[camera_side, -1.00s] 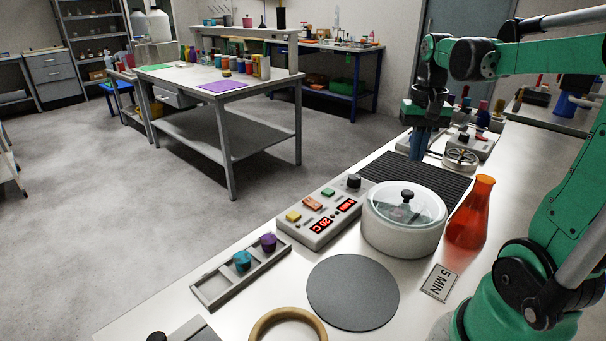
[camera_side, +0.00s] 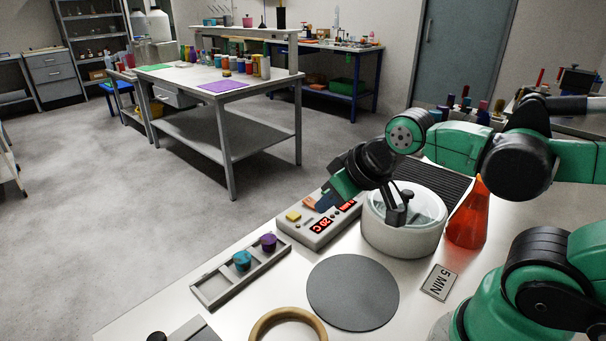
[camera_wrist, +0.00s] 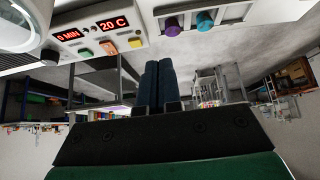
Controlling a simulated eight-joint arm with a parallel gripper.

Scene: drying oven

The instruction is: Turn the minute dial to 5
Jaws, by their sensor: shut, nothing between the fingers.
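The grey control box (camera_side: 318,233) stands on the white bench. It also shows at the upper left of the wrist view (camera_wrist: 140,32), with red displays reading 20 C (camera_wrist: 112,23) and what looks like 0 MIN (camera_wrist: 69,36). A black knob (camera_wrist: 50,57), apparently the minute dial, shows at the left end of the box in the wrist view. In the side view my arm hides it. My gripper (camera_side: 321,203) is above the box, tilted, with its blue fingers towards the left. In the wrist view the fingers (camera_wrist: 160,68) are together and empty, apart from the knob.
A white lidded pot (camera_side: 401,238) stands right of the box, with an orange flask (camera_side: 467,225) beyond it. A "5 MIN" card (camera_side: 439,283) and grey disc (camera_side: 352,292) lie in front. A tray (camera_side: 222,289) holds turquoise and purple pieces at left.

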